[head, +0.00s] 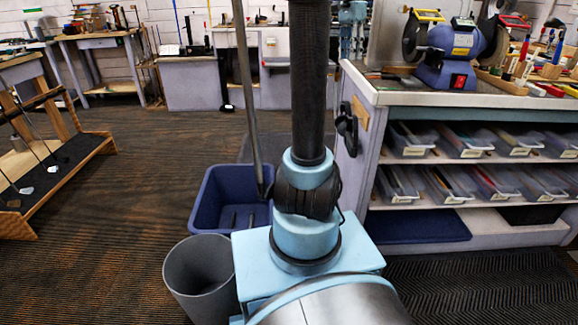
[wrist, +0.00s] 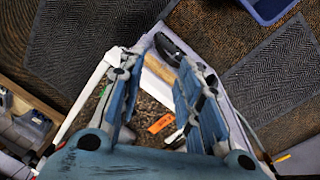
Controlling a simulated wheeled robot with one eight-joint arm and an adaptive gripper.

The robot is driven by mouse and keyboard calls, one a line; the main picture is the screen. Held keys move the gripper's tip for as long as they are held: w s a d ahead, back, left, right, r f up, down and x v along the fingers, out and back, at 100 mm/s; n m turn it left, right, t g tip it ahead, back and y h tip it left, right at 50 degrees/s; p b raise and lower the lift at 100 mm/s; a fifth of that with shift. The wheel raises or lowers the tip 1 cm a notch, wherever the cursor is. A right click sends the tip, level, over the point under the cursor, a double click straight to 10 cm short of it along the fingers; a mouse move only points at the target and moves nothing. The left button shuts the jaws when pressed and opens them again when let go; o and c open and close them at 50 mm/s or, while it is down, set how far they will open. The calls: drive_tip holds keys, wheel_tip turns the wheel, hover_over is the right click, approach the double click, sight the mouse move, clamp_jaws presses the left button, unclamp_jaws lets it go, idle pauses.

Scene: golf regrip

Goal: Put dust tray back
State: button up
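In the wrist view my gripper (wrist: 157,68) is open, its two light blue fingers spread apart with nothing held between them. Between and below the fingers lies a brown speckled surface with an orange label (wrist: 160,123) and a pale strip. I cannot tell whether any of this is the dust tray. In the head view the blue bench grinder (head: 455,52) stands on the bench (head: 450,98). A flat dark piece (head: 397,78) lies on the bench left of the grinder; I cannot tell what it is. My arm rises out of the top of the head view.
A black knob (head: 347,128) is mounted on the bench's left end. Shelves below hold several clear bins (head: 462,143). A blue bin (head: 212,197) and a grey bucket (head: 202,277) stand left of my base. Open carpet lies left of them, up to a wooden club rack (head: 72,172).

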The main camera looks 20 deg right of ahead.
drive_tip(key=s+a+f+n+t, duration=0.1)
drive_tip(key=s+a+f+n, duration=0.35)
drive_tip(key=a, duration=0.35)
drive_tip(key=s+a+f+n, duration=0.3)
drive_tip(key=s+a+f, duration=0.1)
drive_tip(key=a+f, duration=0.25)
drive_tip(key=s+a+f+n+t, duration=0.1)
drive_tip(key=s+a+f+n, duration=0.3)
drive_tip(key=f, duration=0.5)
drive_tip(key=s+a+f+n+t, duration=0.1)
drive_tip(key=s+a+f+n, duration=0.3)
drive_tip(key=s+a+f, duration=0.4)
drive_tip(key=shift+s+a+f, duration=0.2)
drive_tip(key=shift+s+f, duration=0.2)
drive_tip(key=shift+s, duration=0.1)
